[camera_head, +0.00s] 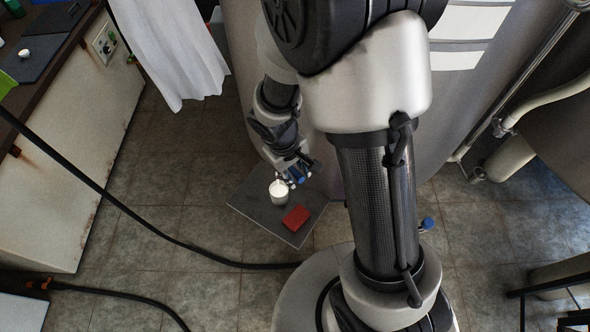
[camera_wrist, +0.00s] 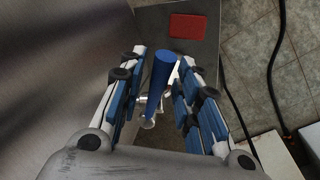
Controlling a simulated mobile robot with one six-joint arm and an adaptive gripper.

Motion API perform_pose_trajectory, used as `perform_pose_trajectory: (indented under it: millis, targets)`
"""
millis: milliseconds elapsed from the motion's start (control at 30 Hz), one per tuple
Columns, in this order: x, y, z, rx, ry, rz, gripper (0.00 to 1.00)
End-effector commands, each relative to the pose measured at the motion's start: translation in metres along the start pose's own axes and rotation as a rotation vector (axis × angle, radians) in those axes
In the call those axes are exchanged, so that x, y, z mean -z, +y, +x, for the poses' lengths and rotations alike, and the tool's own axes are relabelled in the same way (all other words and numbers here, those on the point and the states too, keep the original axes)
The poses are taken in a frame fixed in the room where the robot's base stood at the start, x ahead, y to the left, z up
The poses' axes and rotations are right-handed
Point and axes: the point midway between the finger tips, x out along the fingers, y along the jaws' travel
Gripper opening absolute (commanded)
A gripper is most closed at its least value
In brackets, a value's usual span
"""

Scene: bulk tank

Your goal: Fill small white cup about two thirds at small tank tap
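The small white cup (camera_head: 279,195) stands upright on a dark grey platform (camera_head: 252,204) beside the tank (camera_head: 240,60). Its inside looks white, and I cannot tell its fill level. My gripper (camera_head: 295,172) is just above and right of the cup in the head view. In the wrist view my gripper (camera_wrist: 163,58) is open, its blue-padded fingers on both sides of a blue tap handle (camera_wrist: 163,68), with narrow gaps visible. Shiny metal tap parts (camera_wrist: 148,120) show below the handle. The cup cannot be made out clearly in the wrist view.
A red block (camera_head: 296,217) lies on the platform near the cup and also shows in the wrist view (camera_wrist: 187,26). A black hose (camera_head: 150,222) crosses the tiled floor. A counter (camera_head: 60,130) stands at left, pipes (camera_head: 540,100) at right.

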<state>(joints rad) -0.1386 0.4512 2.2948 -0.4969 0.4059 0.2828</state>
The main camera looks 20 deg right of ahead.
Motion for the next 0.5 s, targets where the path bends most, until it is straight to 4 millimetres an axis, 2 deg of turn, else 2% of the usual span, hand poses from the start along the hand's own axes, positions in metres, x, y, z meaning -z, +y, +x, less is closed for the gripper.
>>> perform_pose_trajectory:
  millis: [67,400,500]
  targets:
    - [0.0,0.0,-0.0001,0.0,0.0,0.0,0.23]
    - [0.0,0.0,-0.0001,0.0,0.0,0.0,0.0]
    - [0.0,0.0,-0.0001,0.0,0.0,0.0,0.0]
